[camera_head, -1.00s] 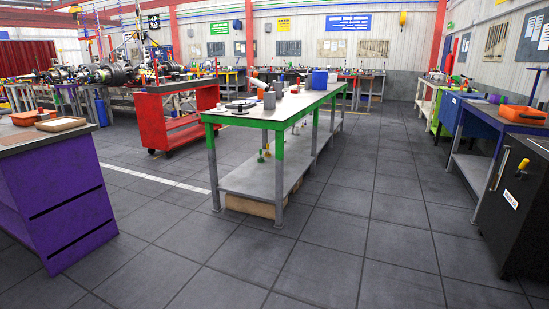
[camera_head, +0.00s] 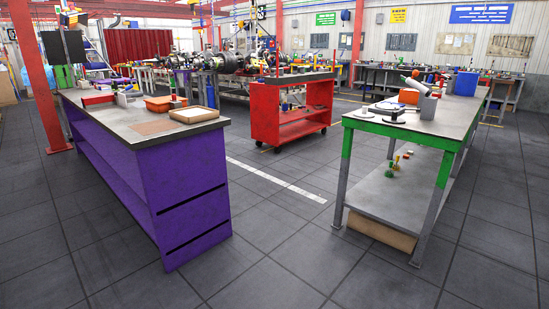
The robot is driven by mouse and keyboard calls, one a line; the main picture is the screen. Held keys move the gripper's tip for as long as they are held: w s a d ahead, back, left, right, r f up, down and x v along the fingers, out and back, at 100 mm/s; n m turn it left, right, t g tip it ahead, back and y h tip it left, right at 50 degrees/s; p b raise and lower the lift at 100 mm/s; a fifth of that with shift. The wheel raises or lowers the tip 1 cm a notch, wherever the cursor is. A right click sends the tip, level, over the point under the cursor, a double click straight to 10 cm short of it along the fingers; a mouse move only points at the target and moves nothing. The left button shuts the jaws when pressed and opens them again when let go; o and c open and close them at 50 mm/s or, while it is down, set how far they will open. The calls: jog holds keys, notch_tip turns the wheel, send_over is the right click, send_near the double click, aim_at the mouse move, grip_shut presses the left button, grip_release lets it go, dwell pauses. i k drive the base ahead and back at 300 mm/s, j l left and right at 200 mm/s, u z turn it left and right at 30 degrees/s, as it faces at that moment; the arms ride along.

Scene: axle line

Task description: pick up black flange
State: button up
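I cannot make out a black flange for certain. Small dark flat items (camera_head: 391,113) lie on the near end of the green-edged workbench (camera_head: 360,124) at the right; they are too small to tell apart. The purple workbench (camera_head: 190,200) at the left bears trays and small boxes, and I see no clear flange there. My gripper and arm are not in view.
A red cart (camera_head: 293,112) stands between the benches. An orange tray (camera_head: 165,103) and a tan tray (camera_head: 194,115) lie on the purple bench. A red column (camera_head: 40,80) rises at the far left. Grey floor (camera_head: 290,240) is open between the benches.

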aim_at(393, 119)
jog(key=i, duration=0.6)
jog(key=i+j+z, duration=0.15)
jog(key=i, duration=0.5)
jog(key=i+j, duration=0.1)
jog(key=i, duration=0.5)
jog(key=i+j+z, duration=0.1)
jog(key=i+z, duration=0.3)
jog(key=i+j+z, duration=0.65)
jog(key=z, duration=0.15)
jog(key=i+j+z, duration=0.55)
jog(key=j, duration=0.2)
jog(key=i+j+z, duration=0.1)
jog(key=j, duration=0.25)
jog(key=i+j+z, duration=0.15)
jog(key=j, duration=0.25)
